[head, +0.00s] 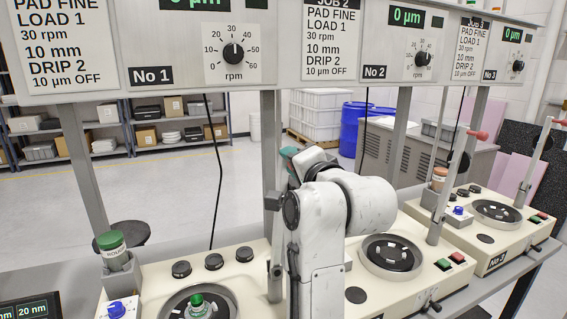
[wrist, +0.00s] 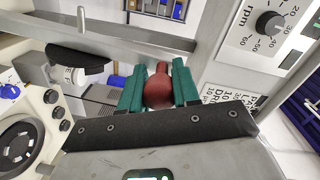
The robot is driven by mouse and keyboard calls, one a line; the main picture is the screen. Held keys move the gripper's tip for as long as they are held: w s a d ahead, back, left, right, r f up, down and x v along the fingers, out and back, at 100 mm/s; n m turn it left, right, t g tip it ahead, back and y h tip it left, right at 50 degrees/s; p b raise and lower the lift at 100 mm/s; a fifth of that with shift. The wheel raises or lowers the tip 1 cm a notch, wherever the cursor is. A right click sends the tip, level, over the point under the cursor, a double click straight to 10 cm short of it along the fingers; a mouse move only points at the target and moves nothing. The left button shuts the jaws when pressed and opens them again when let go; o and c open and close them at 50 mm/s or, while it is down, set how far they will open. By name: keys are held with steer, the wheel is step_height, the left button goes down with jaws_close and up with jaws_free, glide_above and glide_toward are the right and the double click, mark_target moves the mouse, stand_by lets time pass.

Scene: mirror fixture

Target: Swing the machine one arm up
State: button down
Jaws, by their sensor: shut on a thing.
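Machine one (head: 150,275), under the No 1 panel, has a dark round platen (head: 198,303) and a grey upright post (head: 275,268) at its right side. My gripper (wrist: 158,88) has teal fingers shut on a dark red handle knob (wrist: 157,90), one finger on each side. In the head view the gripper (head: 289,156) is above the post, mostly behind my white arm. The arm bar between post and knob is largely hidden, so its exact tilt cannot be told.
Machine two (head: 450,280) and machine three (head: 535,228) stand to the right, their arms raised with red knobs (head: 478,134). The No 1 panel (head: 150,75) and frame uprights (head: 270,140) are close to my gripper. A green-capped bottle (head: 110,241) stands at machine one's left.

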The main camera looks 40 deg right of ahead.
steer(key=shift+s+d+r, duration=0.1)
steer(key=shift+d, duration=0.1)
steer(key=c, duration=0.8)
jaws_free()
steer(key=shift+d, duration=0.15)
steer(key=shift+s+a, duration=0.2)
steer(key=shift+s, duration=0.05)
steer(key=b+v, duration=0.3)
steer(key=v, duration=0.7)
